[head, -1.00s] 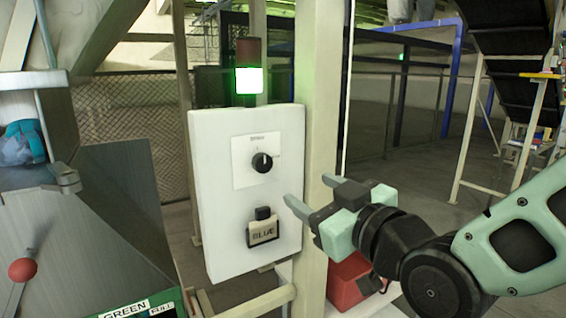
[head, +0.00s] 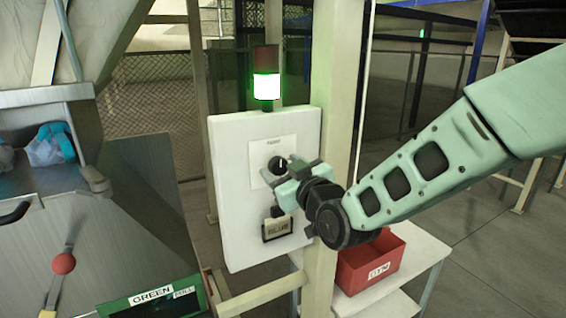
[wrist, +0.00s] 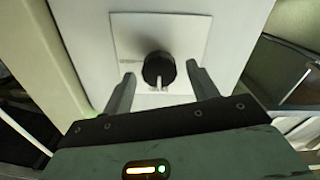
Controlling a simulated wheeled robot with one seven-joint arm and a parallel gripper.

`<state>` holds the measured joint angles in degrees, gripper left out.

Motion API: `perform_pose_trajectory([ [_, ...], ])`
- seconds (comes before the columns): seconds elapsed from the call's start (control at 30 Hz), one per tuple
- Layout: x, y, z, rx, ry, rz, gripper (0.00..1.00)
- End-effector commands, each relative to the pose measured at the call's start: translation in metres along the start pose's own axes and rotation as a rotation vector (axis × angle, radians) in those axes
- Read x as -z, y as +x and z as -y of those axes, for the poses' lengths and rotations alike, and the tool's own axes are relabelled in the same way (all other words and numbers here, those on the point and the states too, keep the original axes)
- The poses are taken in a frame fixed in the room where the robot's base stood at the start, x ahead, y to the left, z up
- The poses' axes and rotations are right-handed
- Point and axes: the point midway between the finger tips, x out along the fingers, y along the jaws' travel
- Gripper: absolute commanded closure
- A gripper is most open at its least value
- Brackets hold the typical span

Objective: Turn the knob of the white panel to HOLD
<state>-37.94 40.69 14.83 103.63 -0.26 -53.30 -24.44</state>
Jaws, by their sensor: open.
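The white panel (head: 228,190) is fixed to a cream post in the head view, and its face fills the top of the wrist view (wrist: 232,36). Its round black knob (wrist: 158,68) has a pale pointer mark that lies toward my gripper in the wrist view. In the head view the knob (head: 276,165) is partly hidden by my gripper. The label print around the knob is too small to read. My gripper (wrist: 160,84) is open, with one finger on each side of the knob and gaps on both sides. In the head view my gripper (head: 290,172) is close to the panel face.
A lit green signal lamp (head: 266,87) stands above the panel. A red bin (head: 369,262) sits on a white stand to the lower right. A grey machine with a red-knobbed lever (head: 63,264) is at left.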

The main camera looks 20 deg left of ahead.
Motion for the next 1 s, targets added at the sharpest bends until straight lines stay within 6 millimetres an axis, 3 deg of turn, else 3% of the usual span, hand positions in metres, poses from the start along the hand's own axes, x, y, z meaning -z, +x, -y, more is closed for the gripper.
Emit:
perform_pose_trajectory([
  [0.27,-0.0004,0.0017,0.0002,0.000,0.000,0.000,0.41],
  [0.43,-0.0003,0.0015,0.0001,0.000,0.000,0.000,0.83],
  [0.47,-0.0003,0.0015,0.0001,0.000,0.000,0.000,0.86],
  [0.77,-0.0018,0.0014,0.0002,-0.001,0.024,-0.002,0.86],
  [1.0,-0.0054,0.0012,0.0005,-0.001,0.139,-0.004,0.86],
])
